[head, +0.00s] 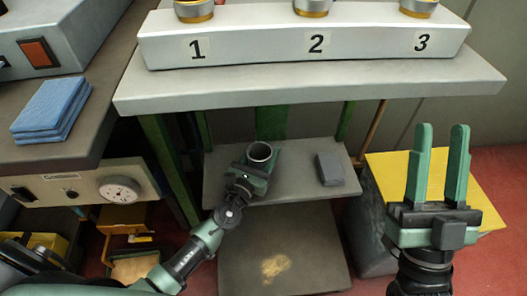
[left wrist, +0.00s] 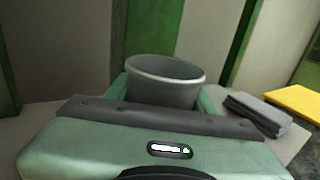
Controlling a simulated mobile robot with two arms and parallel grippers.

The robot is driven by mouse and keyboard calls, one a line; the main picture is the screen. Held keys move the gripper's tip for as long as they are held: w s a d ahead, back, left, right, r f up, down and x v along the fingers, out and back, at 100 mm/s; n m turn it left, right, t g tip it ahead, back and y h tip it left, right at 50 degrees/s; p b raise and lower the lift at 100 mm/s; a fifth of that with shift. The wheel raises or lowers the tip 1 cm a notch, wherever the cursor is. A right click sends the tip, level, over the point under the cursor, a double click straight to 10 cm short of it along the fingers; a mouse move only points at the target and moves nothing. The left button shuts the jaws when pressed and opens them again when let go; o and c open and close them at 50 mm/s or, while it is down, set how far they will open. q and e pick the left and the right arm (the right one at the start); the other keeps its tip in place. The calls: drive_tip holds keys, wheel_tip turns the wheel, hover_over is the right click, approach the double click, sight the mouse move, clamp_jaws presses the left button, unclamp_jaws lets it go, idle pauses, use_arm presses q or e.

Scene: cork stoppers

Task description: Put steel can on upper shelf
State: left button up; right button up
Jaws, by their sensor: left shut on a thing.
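The steel can (head: 261,152) is a grey, open-topped cylinder with a bright rim, standing upright at the upper shelf under the table. It also shows in the left wrist view (left wrist: 165,82). My left gripper (head: 257,167) is shut on the can, with its green fingers on both sides of it. I cannot tell whether the can's base touches the shelf. The upper shelf (head: 295,185) is a grey board above a lower shelf (head: 315,255). My right gripper (head: 437,165) is open and empty at the right, its two green fingers pointing up.
The tabletop (head: 300,88) with a numbered white rack (head: 260,45) overhangs the shelf. Green legs stand beside it. Folded blue cloths (head: 52,108) lie on the left counter. A yellow surface (head: 480,190) is at right.

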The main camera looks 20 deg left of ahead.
use_arm(q)
drive_tip(key=o, duration=1.4)
